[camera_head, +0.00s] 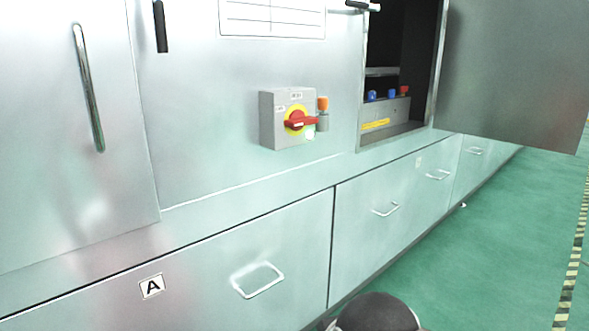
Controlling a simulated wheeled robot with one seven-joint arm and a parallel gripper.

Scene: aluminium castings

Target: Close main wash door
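A steel door (515,70) stands wide open at the upper right, swung out from the machine's front. Beside it, an opening (385,75) shows a dark inside with a grey unit (385,118) bearing blue and red parts. At the far left, a steel panel with a long vertical handle (88,88) sits flush with the front. No label in view tells which one is the main wash door. My gripper is not in view. A dark rounded part at the bottom centre looks like part of my arm.
A grey switch box (288,118) with a red and yellow rotary switch sticks out from the front. Lower panels carry loop handles, such as the near one (258,280). The green floor (500,230) at the right is clear, with a striped line (574,255) at its edge.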

